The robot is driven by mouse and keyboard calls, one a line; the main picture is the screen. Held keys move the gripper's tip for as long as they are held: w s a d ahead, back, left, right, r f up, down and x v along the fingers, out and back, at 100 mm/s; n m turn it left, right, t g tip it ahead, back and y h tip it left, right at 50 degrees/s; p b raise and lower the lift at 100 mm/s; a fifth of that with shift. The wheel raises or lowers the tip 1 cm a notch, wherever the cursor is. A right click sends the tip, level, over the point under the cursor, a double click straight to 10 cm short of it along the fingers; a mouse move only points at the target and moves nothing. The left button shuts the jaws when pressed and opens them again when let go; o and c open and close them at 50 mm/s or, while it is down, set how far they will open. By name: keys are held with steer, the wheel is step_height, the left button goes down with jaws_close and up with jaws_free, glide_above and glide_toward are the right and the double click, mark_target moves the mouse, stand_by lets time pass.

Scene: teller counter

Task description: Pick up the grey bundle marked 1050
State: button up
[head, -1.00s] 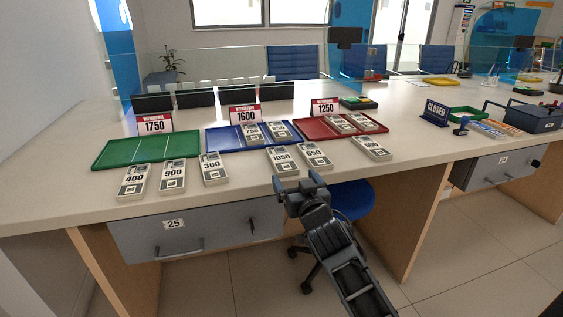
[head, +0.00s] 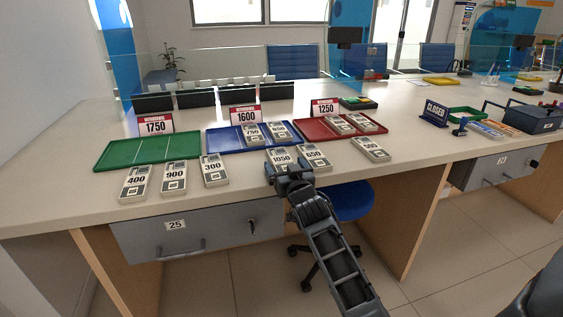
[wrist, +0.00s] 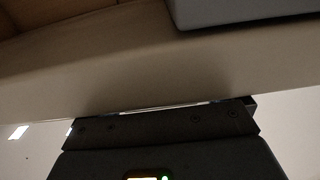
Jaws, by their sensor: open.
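The grey bundle marked 1050 (head: 281,154) lies flat on the counter in front of the blue tray (head: 223,148), in the head view. Its upper part with the number shows; my gripper hides its near end. My gripper (head: 289,168) is open, at the counter's front edge just on the near side of the bundle. Nothing shows between its jaws. I cannot tell from this view how high it is over the bundle. In the wrist view I cannot make out the bundle.
The bundle marked 650 (head: 315,153) lies close on the right. Bundles marked 300 (head: 214,170), 900 (head: 174,175) and 400 (head: 135,181) lie to the left, and 500 (head: 371,148) to the right. Green (head: 112,155) and red (head: 310,133) trays flank the blue one.

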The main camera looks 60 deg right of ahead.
steer(key=c, duration=1.1)
steer(key=shift+r, duration=0.15)
